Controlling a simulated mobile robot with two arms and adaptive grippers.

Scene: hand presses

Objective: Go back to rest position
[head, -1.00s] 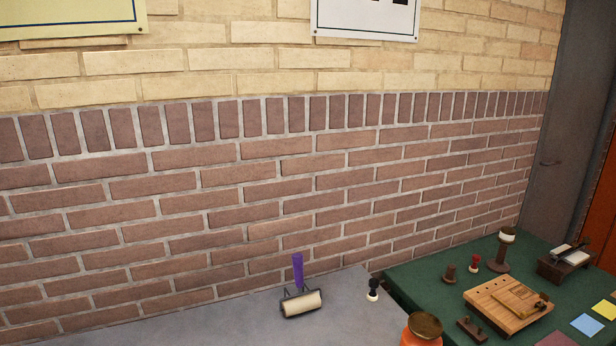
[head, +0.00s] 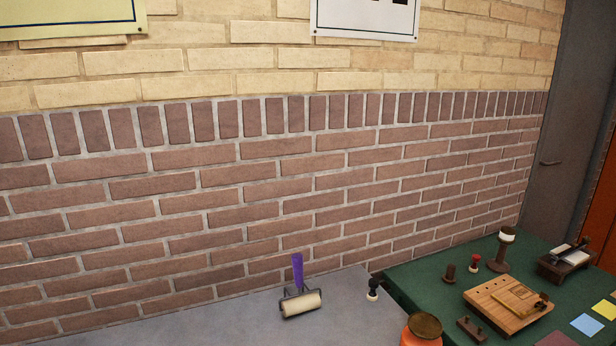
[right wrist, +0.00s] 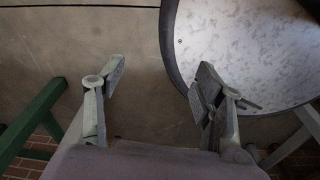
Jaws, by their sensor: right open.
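My right gripper (right wrist: 158,80) shows in the right wrist view with its two fingers spread wide apart. It is open, and nothing is between the fingers. Below or beyond it are a plain grey-brown surface and a round, pale speckled top (right wrist: 250,50) with a dark rim. Neither gripper shows in the head view, and my left gripper is out of sight.
In the head view, a grey table (head: 210,325) holds a purple-handled roller (head: 300,300), a dark stamp (head: 373,289) and an orange jar (head: 421,332). A green table (head: 425,275) at right holds a wooden board (head: 505,305), several stamps and coloured paper squares. A brick wall stands behind.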

